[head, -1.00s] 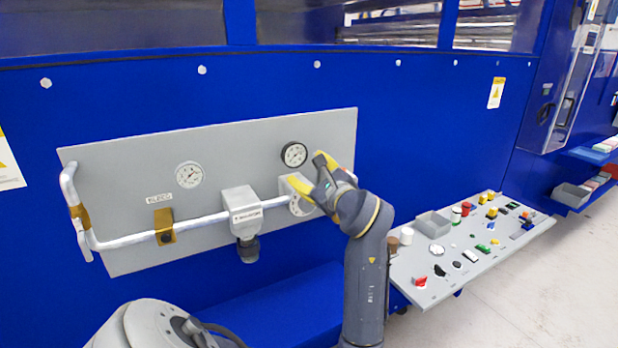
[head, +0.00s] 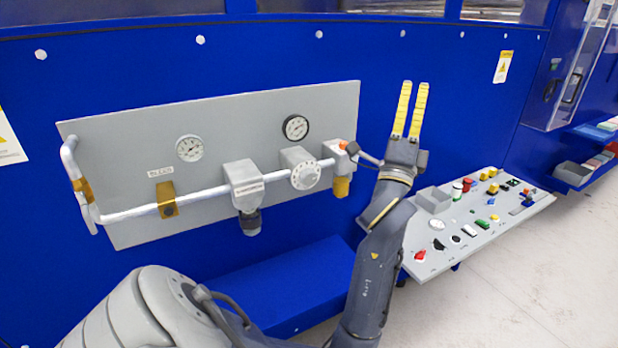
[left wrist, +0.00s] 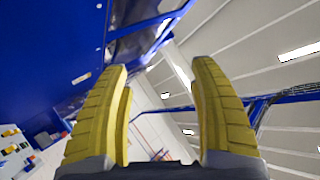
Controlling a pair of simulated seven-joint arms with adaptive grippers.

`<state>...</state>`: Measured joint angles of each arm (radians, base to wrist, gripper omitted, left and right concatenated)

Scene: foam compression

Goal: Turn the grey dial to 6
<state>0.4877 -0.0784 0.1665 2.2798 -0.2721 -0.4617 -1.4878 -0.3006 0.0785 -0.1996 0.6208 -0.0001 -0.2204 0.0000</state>
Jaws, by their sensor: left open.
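The grey dial (head: 305,176) is a round, marked face on a grey block, mounted on the pipe at the right part of the grey panel (head: 120,140). Its markings are too small to read. My left gripper (head: 413,88) is to the right of the dial and higher in the head view, well apart from it. Its yellow fingers point up, apart and empty. They also show in the left wrist view (left wrist: 162,72), with nothing between them; the dial is not visible there. My right gripper is not in view.
A white gauge (head: 189,148) and a black-rimmed gauge (head: 295,127) sit on the panel. A grey valve block (head: 243,184) is left of the dial; an orange-topped fitting (head: 342,160) is right. A sloped control board (head: 440,262) with several buttons stands at lower right.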

